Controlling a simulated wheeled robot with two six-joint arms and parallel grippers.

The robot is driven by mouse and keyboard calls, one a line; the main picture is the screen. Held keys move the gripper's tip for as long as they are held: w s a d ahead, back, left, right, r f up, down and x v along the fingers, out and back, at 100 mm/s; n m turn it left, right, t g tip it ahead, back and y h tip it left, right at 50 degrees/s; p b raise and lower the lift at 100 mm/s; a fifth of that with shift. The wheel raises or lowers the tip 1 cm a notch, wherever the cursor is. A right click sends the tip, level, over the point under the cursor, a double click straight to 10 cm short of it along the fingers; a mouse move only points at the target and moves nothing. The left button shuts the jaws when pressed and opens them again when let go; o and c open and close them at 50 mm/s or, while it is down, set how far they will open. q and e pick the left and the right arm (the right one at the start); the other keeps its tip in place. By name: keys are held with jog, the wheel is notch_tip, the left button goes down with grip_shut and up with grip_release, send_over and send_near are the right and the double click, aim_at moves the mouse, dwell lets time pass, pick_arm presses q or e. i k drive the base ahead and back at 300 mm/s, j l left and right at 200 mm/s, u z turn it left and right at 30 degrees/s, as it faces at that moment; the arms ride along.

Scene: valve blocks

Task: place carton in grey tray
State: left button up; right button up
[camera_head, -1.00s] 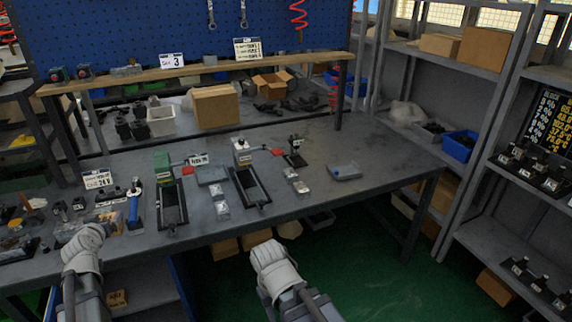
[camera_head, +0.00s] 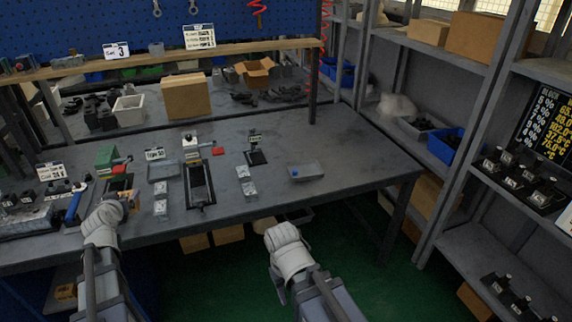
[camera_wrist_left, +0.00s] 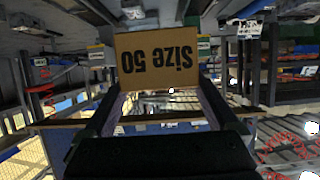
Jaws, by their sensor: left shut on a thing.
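My left gripper (camera_head: 123,203) is shut on a small brown carton (camera_head: 133,195), at the front left of the workbench. In the left wrist view the carton (camera_wrist_left: 158,60) shows upside-down black print "Size 50" and sits between the two fingers. A grey tray (camera_head: 163,174) lies on the bench to the right of the gripper, with a white card behind it. Another grey tray (camera_head: 307,172) with a small blue thing in it lies further right.
Between the trays stand a black fixture (camera_head: 200,185) and silver blocks (camera_head: 246,180). A green-topped fixture (camera_head: 107,158) stands behind the left gripper. A larger cardboard box (camera_head: 186,97) is at the back. The bench's right front is clear.

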aim_at(310, 170)
jog(key=i+l, duration=0.15)
jog(key=l, duration=0.25)
jog(key=i+l, duration=0.15)
jog(key=l, duration=0.25)
jog(key=i+l, duration=0.15)
jog(key=l, duration=0.25)
jog(key=i+l, duration=0.1)
jog(key=l, duration=0.3)
jog(key=i+l, duration=0.15)
jog(key=l, duration=0.25)
jog(key=i+l, duration=0.15)
jog(key=l, duration=0.25)
jog(key=i+l, duration=0.15)
jog(key=l, duration=0.3)
jog(key=i+l, duration=0.15)
jog(key=l, duration=0.25)
